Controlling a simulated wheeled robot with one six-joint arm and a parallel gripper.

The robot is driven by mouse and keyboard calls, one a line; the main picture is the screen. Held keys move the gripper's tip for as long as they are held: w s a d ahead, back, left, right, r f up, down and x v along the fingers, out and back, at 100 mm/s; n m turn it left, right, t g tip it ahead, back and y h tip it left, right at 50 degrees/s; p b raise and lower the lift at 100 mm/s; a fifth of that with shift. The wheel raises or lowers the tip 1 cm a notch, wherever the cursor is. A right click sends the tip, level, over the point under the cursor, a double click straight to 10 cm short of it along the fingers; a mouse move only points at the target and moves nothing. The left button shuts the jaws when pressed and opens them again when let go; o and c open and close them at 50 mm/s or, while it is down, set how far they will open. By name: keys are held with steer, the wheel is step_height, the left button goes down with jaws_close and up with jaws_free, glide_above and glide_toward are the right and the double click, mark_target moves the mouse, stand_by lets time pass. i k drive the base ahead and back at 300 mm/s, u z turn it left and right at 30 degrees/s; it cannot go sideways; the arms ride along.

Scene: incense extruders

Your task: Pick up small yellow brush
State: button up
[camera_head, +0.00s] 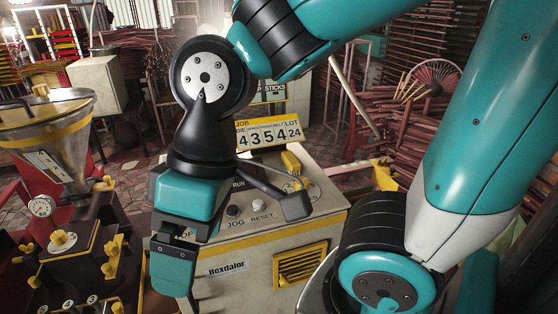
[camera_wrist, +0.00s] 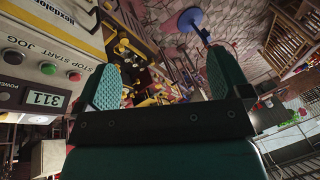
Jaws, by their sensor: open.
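A small yellow object (camera_head: 291,161), which looks like the brush, lies on top of the cream control cabinet (camera_head: 262,231) in the head view, near the number display. I cannot pick out the brush in the wrist view.
The extruder (camera_head: 75,225) with its hopper, gauge and yellow knobs stands at the left. A number display (camera_head: 269,132) rises at the cabinet's back. Bundles of reddish sticks (camera_head: 400,130) stand at the back right. The wrist view shows the cabinet's button panel (camera_wrist: 45,68) close at left.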

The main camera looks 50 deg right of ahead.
mark_target(291, 163)
steer(key=z, duration=2.5)
steer(key=k, duration=1.05)
steer(key=u, duration=1.55)
steer(key=i, duration=1)
